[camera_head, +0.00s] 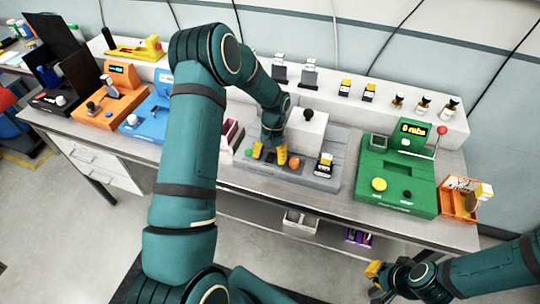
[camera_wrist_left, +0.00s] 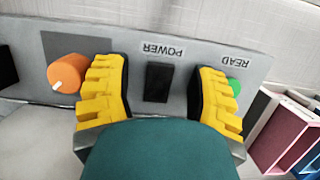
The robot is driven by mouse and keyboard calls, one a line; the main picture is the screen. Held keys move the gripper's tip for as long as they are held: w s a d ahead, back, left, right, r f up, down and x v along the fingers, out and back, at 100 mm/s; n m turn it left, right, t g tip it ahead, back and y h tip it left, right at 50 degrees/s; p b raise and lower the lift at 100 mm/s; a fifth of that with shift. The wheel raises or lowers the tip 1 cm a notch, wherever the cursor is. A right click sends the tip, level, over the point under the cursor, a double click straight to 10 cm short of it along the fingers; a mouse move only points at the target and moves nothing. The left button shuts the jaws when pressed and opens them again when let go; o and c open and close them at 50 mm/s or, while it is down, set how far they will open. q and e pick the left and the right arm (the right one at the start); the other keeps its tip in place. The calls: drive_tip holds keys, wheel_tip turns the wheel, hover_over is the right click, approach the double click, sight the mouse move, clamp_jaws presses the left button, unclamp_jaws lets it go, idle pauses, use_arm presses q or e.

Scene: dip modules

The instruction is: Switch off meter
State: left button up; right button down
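The meter (camera_head: 322,182) is a grey console on the bench with a white block and a dark knob at its back. In the left wrist view, its front panel shows a black rocker switch (camera_wrist_left: 158,82) labelled POWER, a green button (camera_wrist_left: 235,87) labelled READ and an orange dial (camera_wrist_left: 64,78). My left gripper (camera_head: 270,152) is open at the panel. Its yellow fingers stand on either side of the POWER switch, with gaps between. Whether the fingertips touch the panel cannot be told. My right gripper (camera_head: 374,271) is low in front of the bench, away from the meter; its finger opening is unclear.
A green machine (camera_head: 397,178) with a lit display stands right of the meter, beside an orange bin (camera_head: 459,205). Blue (camera_head: 150,120) and orange (camera_head: 110,105) machines stand to the left. A raised white shelf (camera_head: 320,97) behind carries small bottles and modules.

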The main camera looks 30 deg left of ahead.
sight(273, 153)
use_arm(q)
drive_tip(key=shift+r, duration=0.1)
drive_tip(key=v, duration=1.2)
idle(0.4)
